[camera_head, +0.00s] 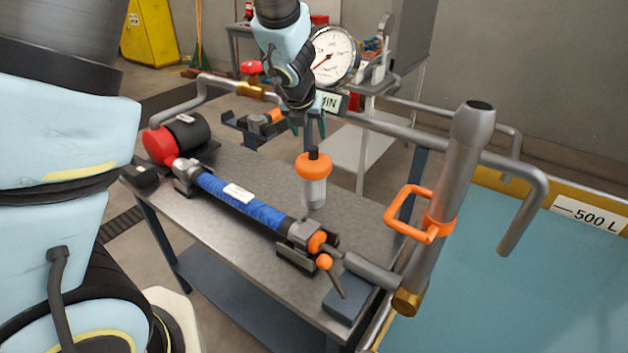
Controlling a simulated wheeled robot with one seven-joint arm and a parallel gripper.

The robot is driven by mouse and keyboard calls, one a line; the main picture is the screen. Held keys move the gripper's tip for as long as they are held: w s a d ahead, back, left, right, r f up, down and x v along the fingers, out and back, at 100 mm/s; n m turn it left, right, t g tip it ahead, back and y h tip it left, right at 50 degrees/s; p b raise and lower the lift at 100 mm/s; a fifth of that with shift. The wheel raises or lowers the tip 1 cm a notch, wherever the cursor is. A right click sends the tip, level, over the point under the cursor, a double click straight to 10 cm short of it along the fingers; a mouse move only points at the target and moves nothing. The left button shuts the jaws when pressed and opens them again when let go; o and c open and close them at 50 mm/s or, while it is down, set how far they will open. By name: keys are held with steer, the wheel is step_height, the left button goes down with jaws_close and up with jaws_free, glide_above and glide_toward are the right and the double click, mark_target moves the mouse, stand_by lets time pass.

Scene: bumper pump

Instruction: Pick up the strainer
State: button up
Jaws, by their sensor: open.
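The strainer (314,191) appears to be the piece with an orange collar, a dark knob on top and a pale grey cylindrical body. My gripper (309,128) is open and points down just above the knob.
A blue cylinder (243,203) with metal end fittings and a red-and-black motor (178,140) lies along the bench. A grey pipe with an orange handle (424,214) stands at right, beside a blue-green tank (500,270).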

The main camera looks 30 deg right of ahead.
mark_target(313, 148)
steer(key=shift+b+x, duration=0.3)
steer(key=shift+x, duration=0.7)
steer(key=b+x, duration=0.1)
steer(key=x, duration=0.1)
steer(key=b+x, duration=0.1)
steer(key=x, duration=0.1)
steer(key=shift+s+a+f+b, duration=0.15)
steer(key=shift+s+f+b, duration=0.15)
steer(key=shift+w+d+f, duration=0.2)
steer(key=shift+f, duration=0.1)
steer(key=shift+r, duration=0.1)
jaws_close()
